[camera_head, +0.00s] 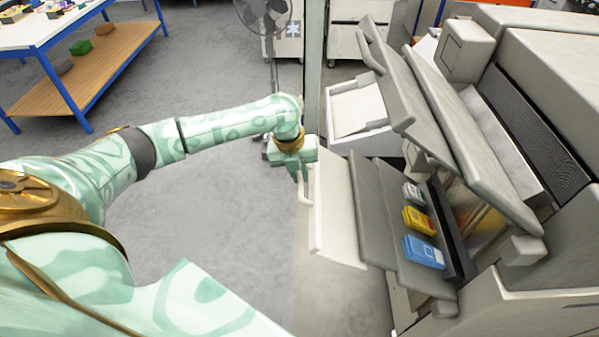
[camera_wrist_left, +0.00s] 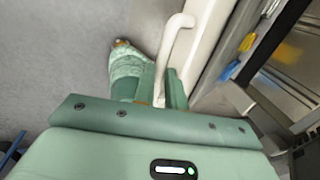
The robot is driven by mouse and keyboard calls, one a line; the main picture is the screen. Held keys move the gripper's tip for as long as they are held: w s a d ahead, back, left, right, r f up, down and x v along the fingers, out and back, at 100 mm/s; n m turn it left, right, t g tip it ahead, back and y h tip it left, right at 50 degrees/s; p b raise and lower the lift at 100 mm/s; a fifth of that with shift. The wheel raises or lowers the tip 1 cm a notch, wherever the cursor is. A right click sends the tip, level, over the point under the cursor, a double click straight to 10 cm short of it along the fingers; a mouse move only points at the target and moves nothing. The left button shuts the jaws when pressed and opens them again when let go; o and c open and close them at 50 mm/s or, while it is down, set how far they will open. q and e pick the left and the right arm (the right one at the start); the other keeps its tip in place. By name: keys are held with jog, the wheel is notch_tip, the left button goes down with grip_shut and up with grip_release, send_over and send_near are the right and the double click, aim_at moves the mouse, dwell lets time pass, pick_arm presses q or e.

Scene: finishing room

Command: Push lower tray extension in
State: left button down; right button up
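The lower tray extension (camera_head: 338,212) is a pale panel standing out from the left side of the grey machine, tilted, with a white bar handle (camera_head: 312,215) on its outer edge. My left gripper (camera_head: 302,172) is at the upper end of this handle, fingers pointing down. In the left wrist view the white handle (camera_wrist_left: 174,42) runs down to between or right behind the two green fingers (camera_wrist_left: 162,92). A narrow gap shows between the fingers; whether they clamp the handle cannot be told. My right gripper is not in view.
A white open tray (camera_head: 355,110) lies beyond. The floor (camera_head: 225,220) left is clear.

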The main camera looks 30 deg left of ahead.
aim_at(342, 201)
pick_arm(q)
jog(key=w+d+f+b, duration=0.1)
jog(key=w+d+f, duration=0.1)
jog(key=d, duration=0.1)
jog(key=w+d+f+b, duration=0.1)
jog(key=d+f+b, duration=0.1)
jog(key=d+f, duration=0.1)
jog(key=w+d+f+b, duration=0.1)
jog(key=w+d+f, duration=0.1)
jog(key=d+f, duration=0.1)
jog(key=shift+w+d, duration=0.1)
jog(key=shift+w, duration=0.2)
jog(key=shift+s+r, duration=0.1)
jog(key=shift+s, duration=0.05)
jog(key=c, duration=1.5)
grip_release()
jog(key=shift+d, duration=0.1)
jog(key=shift+o, duration=0.2)
jog(key=shift+w, duration=0.25)
notch_tip(342, 201, up, 16)
jog(key=s+a+p, duration=0.1)
jog(key=a+p, duration=0.1)
jog(key=shift+s+a, duration=0.3)
